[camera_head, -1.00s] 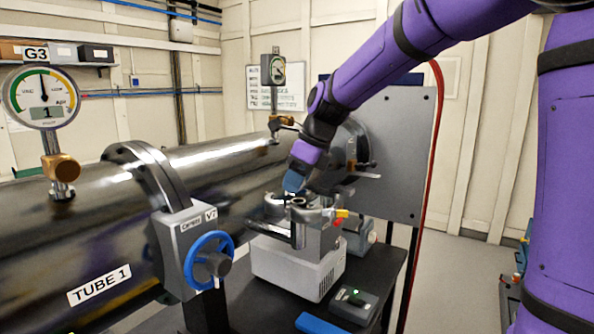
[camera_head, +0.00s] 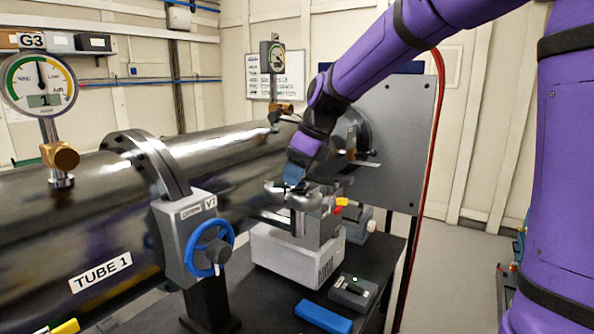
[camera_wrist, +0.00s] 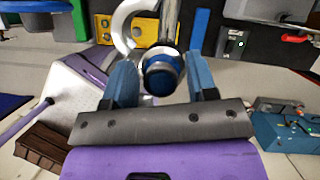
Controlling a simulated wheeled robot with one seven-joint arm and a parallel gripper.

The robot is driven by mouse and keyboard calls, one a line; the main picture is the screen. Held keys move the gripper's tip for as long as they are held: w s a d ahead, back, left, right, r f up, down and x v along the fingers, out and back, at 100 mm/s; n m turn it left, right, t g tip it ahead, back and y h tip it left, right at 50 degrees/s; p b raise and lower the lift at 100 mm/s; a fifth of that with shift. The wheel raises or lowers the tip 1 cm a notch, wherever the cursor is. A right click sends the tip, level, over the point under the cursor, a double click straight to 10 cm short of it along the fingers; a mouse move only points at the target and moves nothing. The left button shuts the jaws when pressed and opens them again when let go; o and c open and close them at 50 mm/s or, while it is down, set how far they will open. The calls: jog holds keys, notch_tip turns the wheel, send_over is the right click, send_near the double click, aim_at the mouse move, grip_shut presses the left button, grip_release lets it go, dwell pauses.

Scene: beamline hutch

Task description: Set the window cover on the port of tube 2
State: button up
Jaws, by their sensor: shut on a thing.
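My gripper (camera_head: 292,178) points down over the metal fittings on top of a grey-white unit (camera_head: 290,255). I cannot tell whether this is the window cover. A metal tube labelled TUBE 1 (camera_head: 105,262) fills the left. Beyond its flange (camera_head: 155,165), another tube section (camera_head: 225,150) runs back; I see no tube 2 label. A dark round fitting (camera_head: 352,138) at the grey panel is partly hidden by my arm.
A valve with a blue handwheel (camera_head: 210,248) stands in front of the flange. Gauge G3 (camera_head: 40,82) rises at left. A small box with a green light (camera_head: 354,291) and a blue block (camera_head: 323,318) lie on the dark table. A grey panel (camera_head: 400,150) stands behind my arm.

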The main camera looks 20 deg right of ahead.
jog(key=shift+f, duration=0.45)
dwell(0.4)
jog(key=o, duration=1)
jog(key=v, duration=1.1)
jog(key=s+d+f+n+h, duration=0.1)
jog(key=s+f+n, duration=0.1)
jog(key=s+n, duration=0.6)
jog(key=s+d+f+n+t+h, duration=0.1)
jog(key=s+f+n, duration=0.2)
jog(key=s+n, duration=0.6)
jog(key=s+d+f+n+t+h, duration=0.1)
jog(key=s+f+n, duration=0.2)
jog(key=s+n, duration=0.5)
jog(key=shift+s+d+n+h, duration=0.15)
jog(key=shift+s+d+n, duration=0.05)
jog(key=shift+s, duration=0.25)
jog(key=shift+s+d+n+h, duration=0.15)
jog(key=shift+s+n, duration=0.05)
jog(key=shift+s, duration=0.25)
